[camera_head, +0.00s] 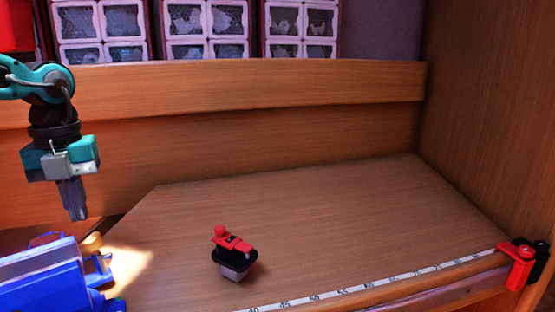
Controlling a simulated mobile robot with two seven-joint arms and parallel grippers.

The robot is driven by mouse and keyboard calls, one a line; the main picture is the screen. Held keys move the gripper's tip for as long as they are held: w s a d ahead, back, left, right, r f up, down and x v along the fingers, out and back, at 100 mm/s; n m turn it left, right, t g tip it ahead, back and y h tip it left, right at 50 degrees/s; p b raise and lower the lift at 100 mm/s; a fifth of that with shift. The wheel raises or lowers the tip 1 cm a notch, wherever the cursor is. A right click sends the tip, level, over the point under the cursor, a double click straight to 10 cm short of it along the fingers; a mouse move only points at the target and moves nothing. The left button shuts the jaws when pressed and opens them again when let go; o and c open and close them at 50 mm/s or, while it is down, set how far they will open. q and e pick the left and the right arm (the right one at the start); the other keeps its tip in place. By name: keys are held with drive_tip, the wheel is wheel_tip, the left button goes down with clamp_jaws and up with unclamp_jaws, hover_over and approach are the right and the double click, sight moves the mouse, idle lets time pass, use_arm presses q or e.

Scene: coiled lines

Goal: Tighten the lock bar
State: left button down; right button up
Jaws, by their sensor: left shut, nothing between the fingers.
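My left gripper (77,205) hangs from the upper left, pointing down, its fingers shut with nothing between them. It is above the blue device (40,280) at the lower left, apart from it. A red and black piece with a grey base (233,252) stands on the wooden surface. A red and black clamp-like part (520,262) sits at the right end of the scale rail. I cannot tell which part is the lock bar. My right gripper is not in view.
The wooden surface (340,215) is mostly clear in its middle and back. A white measuring scale (390,281) runs along its front edge. A raised wooden back (240,95) and a right side wall (490,110) bound it. Clear-fronted drawers (195,30) stand behind.

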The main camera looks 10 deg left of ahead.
sight(99, 263)
use_arm(q)
wheel_tip(99, 263, down, 5)
drive_tip(key=b, duration=0.3)
drive_tip(key=shift+f+b, duration=0.35)
drive_tip(key=shift+s+d, duration=0.25)
drive_tip(key=shift+d, duration=0.3)
idle(0.6)
drive_tip(key=shift+w+d+b, duration=0.2)
drive_tip(key=shift+w+b, duration=0.1)
drive_tip(key=shift+b, duration=0.35)
drive_tip(key=shift+w+d, duration=0.15)
drive_tip(key=shift+d, duration=0.05)
drive_tip(key=shift+w+d+b, duration=0.2)
drive_tip(key=shift+d+b, duration=0.2)
drive_tip(key=shift+b, duration=0.1)
drive_tip(key=shift+d, duration=0.1)
